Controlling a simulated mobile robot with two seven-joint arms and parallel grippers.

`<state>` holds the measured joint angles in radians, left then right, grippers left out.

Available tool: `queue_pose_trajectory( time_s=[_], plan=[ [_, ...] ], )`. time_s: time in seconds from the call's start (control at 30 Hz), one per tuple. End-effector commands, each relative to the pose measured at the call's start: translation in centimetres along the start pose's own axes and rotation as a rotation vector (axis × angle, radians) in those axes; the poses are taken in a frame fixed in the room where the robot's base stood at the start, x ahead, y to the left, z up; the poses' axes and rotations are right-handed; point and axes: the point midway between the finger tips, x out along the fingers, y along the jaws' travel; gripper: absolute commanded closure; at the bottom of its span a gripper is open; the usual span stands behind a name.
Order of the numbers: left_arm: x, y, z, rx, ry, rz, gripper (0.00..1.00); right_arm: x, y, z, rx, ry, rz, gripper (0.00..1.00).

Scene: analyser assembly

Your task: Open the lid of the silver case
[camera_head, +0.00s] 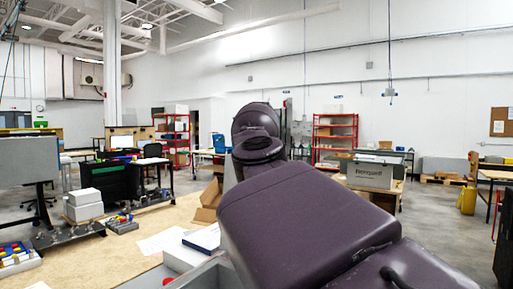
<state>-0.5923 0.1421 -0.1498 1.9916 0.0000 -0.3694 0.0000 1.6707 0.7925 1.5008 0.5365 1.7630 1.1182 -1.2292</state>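I cannot make out the silver case for certain. A grey, flat-walled object (212,274) shows at the bottom edge, left of a large dark purple arm link that looks like mine. Most of it is cut off by the frame or hidden behind the link, so I cannot tell whether it is the case or whether a lid is open. Neither of my grippers is in view.
A wooden-topped table (95,258) fills the lower left, holding white boxes (84,205), parts with coloured pieces (122,223), an open cardboard box (208,203) and a blue-and-white box (203,238). Red shelves (335,137) and a lettered box (370,175) stand farther back.

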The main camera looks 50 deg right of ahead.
Motion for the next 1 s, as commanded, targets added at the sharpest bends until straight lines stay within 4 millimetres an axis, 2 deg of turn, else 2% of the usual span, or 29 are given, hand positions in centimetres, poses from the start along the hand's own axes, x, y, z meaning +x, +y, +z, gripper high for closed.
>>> queue_pose_trajectory(
  time_s=[0.43, 0.47, 0.6, 1.0],
  plan=[
    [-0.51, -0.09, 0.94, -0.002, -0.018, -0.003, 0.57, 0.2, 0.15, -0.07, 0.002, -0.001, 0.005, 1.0],
    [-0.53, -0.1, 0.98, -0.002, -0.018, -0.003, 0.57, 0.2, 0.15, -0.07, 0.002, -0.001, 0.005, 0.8],
    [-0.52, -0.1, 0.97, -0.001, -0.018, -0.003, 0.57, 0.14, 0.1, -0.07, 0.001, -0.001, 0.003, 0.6],
    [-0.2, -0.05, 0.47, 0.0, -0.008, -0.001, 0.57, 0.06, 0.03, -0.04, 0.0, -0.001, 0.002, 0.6]
  ],
)
